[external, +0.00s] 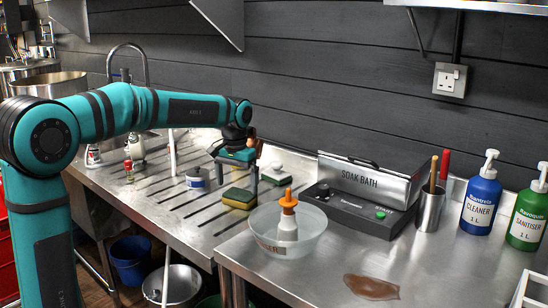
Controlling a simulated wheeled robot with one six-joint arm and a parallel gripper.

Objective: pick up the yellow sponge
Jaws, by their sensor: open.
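A yellow sponge (238,203) with a green scouring face on top lies flat on the ridged steel drainer. My gripper (236,187) points down above it, with its fingers open and spread wide. The fingertips appear to be at about the sponge's two ends, close to it. I cannot tell from this one view whether they touch it or how far down they reach. Nothing shows between the fingers.
A second green-and-yellow pad (278,179) lies behind to the right. A small tin (197,178) stands to the left. A soak bath (362,195) stands farther right.

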